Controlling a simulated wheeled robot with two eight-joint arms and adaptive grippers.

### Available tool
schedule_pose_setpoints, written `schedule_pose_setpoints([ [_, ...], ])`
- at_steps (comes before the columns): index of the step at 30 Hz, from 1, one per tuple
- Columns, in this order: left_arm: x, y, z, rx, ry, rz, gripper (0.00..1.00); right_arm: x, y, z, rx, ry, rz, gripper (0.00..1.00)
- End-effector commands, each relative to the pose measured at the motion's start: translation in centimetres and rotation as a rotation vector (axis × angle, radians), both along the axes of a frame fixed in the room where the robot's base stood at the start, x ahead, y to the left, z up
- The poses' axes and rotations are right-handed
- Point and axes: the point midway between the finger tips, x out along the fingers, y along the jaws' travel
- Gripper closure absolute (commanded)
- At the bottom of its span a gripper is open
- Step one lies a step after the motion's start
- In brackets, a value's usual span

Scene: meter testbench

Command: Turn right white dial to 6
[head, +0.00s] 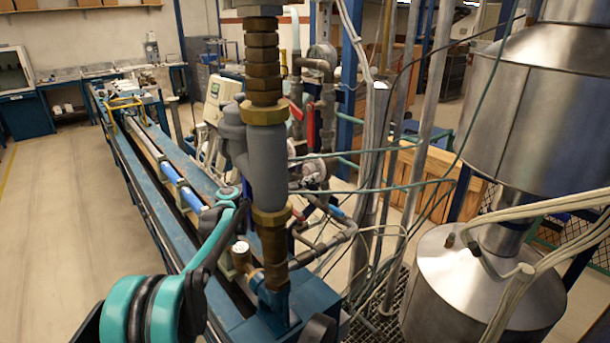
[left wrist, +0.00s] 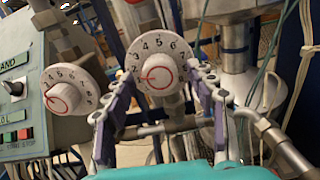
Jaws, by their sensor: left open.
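The right white dial (left wrist: 155,72) faces me in the left wrist view, with black numbers around its rim and a red-outlined knob. Its red pointer points left, close to the 2; the 6 is at the upper right. My left gripper (left wrist: 160,79) is open, with one purple-grey finger on each side of this dial. I cannot tell whether the fingers touch it. A second white dial (left wrist: 69,90) is to the left, outside the fingers. In the head view my left arm reaches in from the lower left, and its fingertips are hidden behind the pipe. My right gripper is not in view.
A thick vertical pipe (head: 268,165) with brass fittings stands close in front. A control panel (left wrist: 18,88) with a switch and buttons is left of the dials. Metal tanks (head: 485,285) stand at the right. Thin cables cross the middle. Floor at the left is clear.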

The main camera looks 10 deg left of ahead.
Motion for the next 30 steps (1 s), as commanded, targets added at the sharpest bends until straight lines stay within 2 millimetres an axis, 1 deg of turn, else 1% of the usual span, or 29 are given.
schedule_pose_setpoints([
  [3,0.38,-0.37,-0.01,0.000,0.000,0.001,0.44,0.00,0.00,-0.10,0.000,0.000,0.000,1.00],
  [10,0.42,-0.42,0.03,0.000,0.000,0.001,0.44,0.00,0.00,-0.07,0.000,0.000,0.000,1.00],
  [11,0.41,-0.41,0.03,0.000,0.000,0.001,0.52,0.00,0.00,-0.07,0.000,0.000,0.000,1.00],
  [12,0.41,-0.41,0.03,0.000,0.000,0.001,0.62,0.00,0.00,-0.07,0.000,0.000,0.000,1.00],
  [14,0.41,-0.41,0.03,0.000,0.000,0.001,0.78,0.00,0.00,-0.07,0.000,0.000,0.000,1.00],
  [15,0.40,-0.40,0.03,0.000,0.000,0.001,0.89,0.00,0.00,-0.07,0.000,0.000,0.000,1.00],
  [16,0.40,-0.40,0.03,0.000,0.000,0.001,0.94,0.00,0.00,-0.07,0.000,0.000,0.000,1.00],
  [25,0.41,-0.40,0.05,0.013,-0.013,0.001,0.94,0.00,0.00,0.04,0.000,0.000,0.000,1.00],
  [30,0.40,-0.40,0.11,0.058,-0.058,0.001,0.94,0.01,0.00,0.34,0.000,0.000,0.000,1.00],
])
